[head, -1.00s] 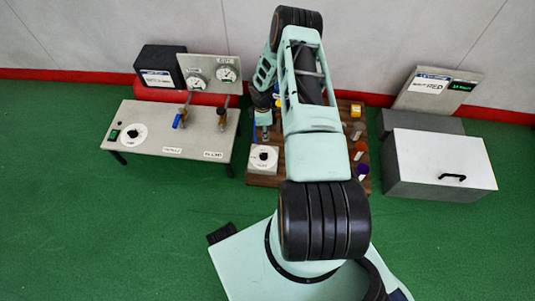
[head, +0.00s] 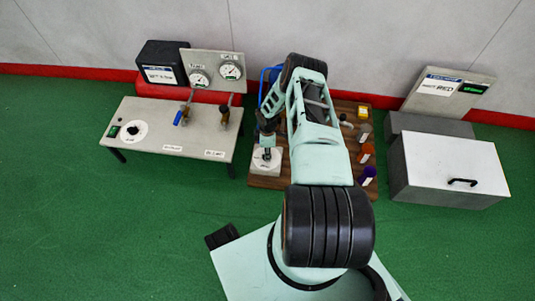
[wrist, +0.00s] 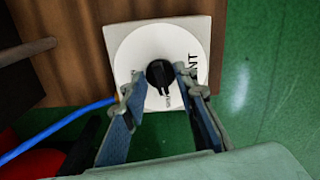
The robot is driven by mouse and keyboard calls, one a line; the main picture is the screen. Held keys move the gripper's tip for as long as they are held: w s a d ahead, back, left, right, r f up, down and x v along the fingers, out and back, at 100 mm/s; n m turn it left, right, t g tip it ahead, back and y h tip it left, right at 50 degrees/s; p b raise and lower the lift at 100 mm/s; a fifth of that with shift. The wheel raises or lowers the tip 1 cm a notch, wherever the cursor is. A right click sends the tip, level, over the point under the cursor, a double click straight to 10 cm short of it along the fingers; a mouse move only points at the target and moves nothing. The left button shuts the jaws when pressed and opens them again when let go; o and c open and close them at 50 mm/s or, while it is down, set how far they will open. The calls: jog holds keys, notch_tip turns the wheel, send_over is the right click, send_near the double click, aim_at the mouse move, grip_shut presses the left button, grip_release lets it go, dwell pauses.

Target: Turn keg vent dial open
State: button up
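The vent dial (wrist: 135,55) is a white disc on a square pale plate with a black knob (wrist: 160,75) at its centre. Part of a printed word ending in "NT" shows at its right, with smaller lettering below the knob. In the head view the dial plate (head: 259,168) sits at the front left corner of a brown wooden board. My gripper (wrist: 160,82) is open, with one finger to each side of the knob and gaps visible. In the head view my gripper (head: 267,155) is over the dial and hides most of its knob.
A grey bench (head: 145,112) with another dial (head: 133,131), two valves and gauges stands to the left. Several coloured items stand on the board's right side. A grey box with a white lid (head: 455,160) is farther right. A blue hose (wrist: 60,130) runs near my left finger.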

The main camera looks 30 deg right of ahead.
grip_shut()
jog(key=shift+f, duration=0.1)
dwell(0.4)
jog(key=m+b, duration=0.2)
jog(key=shift+f+m, duration=0.1)
jog(key=shift+m, duration=0.2)
jog(key=m+b, duration=0.1)
jog(key=m, duration=0.3)
jog(key=shift+s+m, duration=0.1)
jog(key=shift+m, duration=0.2)
jog(key=m, duration=0.5)
jog(key=shift+a, duration=0.1)
jog(key=m, duration=0.5)
jog(key=shift+m, duration=0.4)
jog(key=shift+a, duration=0.1)
